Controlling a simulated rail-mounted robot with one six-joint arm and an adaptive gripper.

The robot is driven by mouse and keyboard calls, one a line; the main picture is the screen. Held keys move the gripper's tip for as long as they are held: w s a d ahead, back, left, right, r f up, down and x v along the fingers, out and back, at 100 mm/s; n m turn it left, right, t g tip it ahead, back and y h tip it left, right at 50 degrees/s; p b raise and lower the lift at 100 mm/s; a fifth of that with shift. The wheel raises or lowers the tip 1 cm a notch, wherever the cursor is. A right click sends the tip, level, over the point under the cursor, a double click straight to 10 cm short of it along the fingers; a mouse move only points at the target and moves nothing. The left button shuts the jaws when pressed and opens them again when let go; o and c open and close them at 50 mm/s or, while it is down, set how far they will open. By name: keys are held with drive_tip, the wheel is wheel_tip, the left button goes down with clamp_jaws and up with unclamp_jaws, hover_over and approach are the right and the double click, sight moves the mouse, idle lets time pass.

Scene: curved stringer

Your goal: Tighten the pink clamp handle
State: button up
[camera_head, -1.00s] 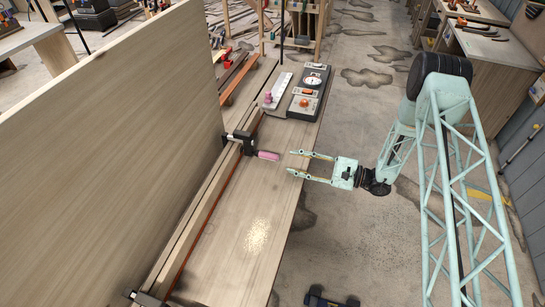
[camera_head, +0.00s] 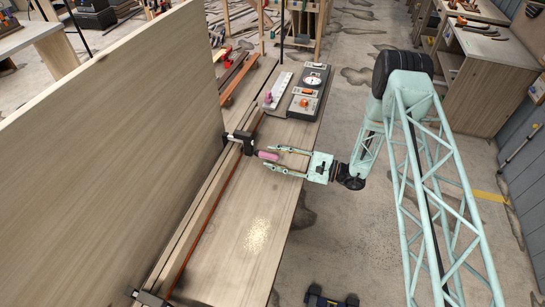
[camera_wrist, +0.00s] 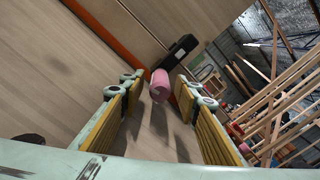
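The pink clamp handle (camera_head: 268,155) sticks out to the right from a black clamp (camera_head: 242,141) on the wooden strip along the tall panel. My gripper (camera_head: 274,158) is open, with its two fingers on either side of the handle's end. In the wrist view, the pink handle (camera_wrist: 160,85) shows end-on between the fingertips of my gripper (camera_wrist: 166,87). I see gaps between the handle and both fingers there. The black clamp body (camera_wrist: 180,52) is behind the handle.
A tall wooden panel (camera_head: 110,150) rises left of the clamp. A second clamp (camera_head: 150,298) sits at the near end of the strip. A control box with dials (camera_head: 308,92) stands on the bench's far end. The near bench top (camera_head: 240,235) is clear.

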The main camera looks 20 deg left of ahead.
drive_tip(key=shift+a, duration=0.1)
drive_tip(key=c, duration=0.8)
drive_tip(key=shift+c, duration=0.2)
drive_tip(key=shift+m+b, duration=0.45)
drive_tip(key=shift+m, duration=0.05)
drive_tip(key=m+b, duration=0.2)
drive_tip(key=m, duration=0.1)
drive_tip(key=shift+f, duration=0.1)
drive_tip(key=m+b, duration=0.2)
drive_tip(key=m, duration=0.3)
drive_tip(key=m+b, duration=0.1)
drive_tip(key=m, duration=1)
idle(0.3)
